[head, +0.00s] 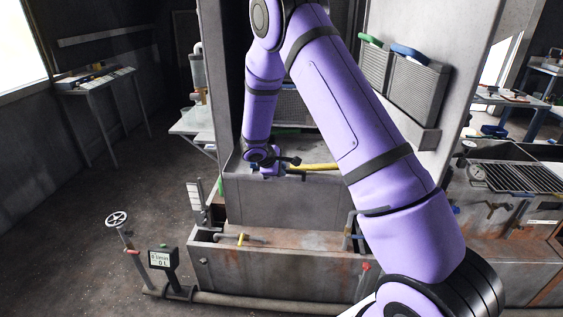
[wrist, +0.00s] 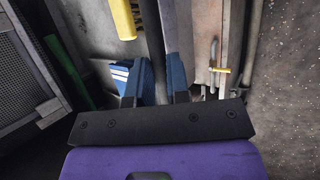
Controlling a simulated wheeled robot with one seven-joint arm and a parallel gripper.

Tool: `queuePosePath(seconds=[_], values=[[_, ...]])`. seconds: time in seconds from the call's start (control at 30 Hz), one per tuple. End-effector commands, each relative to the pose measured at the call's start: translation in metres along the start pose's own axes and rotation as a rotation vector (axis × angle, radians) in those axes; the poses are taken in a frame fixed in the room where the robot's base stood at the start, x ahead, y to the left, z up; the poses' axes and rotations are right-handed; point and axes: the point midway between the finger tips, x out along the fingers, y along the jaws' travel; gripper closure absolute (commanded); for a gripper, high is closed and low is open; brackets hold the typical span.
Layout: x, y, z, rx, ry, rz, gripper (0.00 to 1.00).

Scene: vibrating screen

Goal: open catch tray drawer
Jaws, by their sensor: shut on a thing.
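The catch tray drawer seems to be the grey box front (head: 280,203) in the middle of the head view, under my bent arm. My gripper (head: 268,168) is at its upper left edge. In the wrist view my gripper (wrist: 161,85) has its two blue-tipped fingers close on either side of a narrow dark edge, which looks like the drawer's upper rim. The gripper is shut on it. A yellow bar (head: 312,167) lies along the top just right of the gripper, and it also shows in the wrist view (wrist: 123,18). My arm hides part of the drawer's right side.
A lower rusty trough (head: 270,272) with a small yellow-handled valve (head: 241,239) stands in front. A handwheel post (head: 117,219) and a small display (head: 161,258) stand at the left. A grill-like unit (head: 520,177) is at the right.

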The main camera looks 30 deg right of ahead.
Motion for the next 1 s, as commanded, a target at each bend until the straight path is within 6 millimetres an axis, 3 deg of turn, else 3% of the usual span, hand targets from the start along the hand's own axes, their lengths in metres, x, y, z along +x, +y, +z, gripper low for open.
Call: queuePosePath(seconds=[0.2, 0.67, 0.7, 0.8, 1.0], values=[[-0.010, -0.016, 0.004, 0.000, 0.001, 0.000, 1.00], [-0.012, -0.019, 0.004, -0.001, 0.002, 0.000, 1.00], [-0.012, -0.019, 0.004, -0.001, 0.002, 0.000, 0.76], [-0.012, -0.019, 0.004, -0.001, 0.002, 0.000, 0.58], [-0.012, -0.019, 0.004, 0.000, 0.001, 0.000, 0.58]])
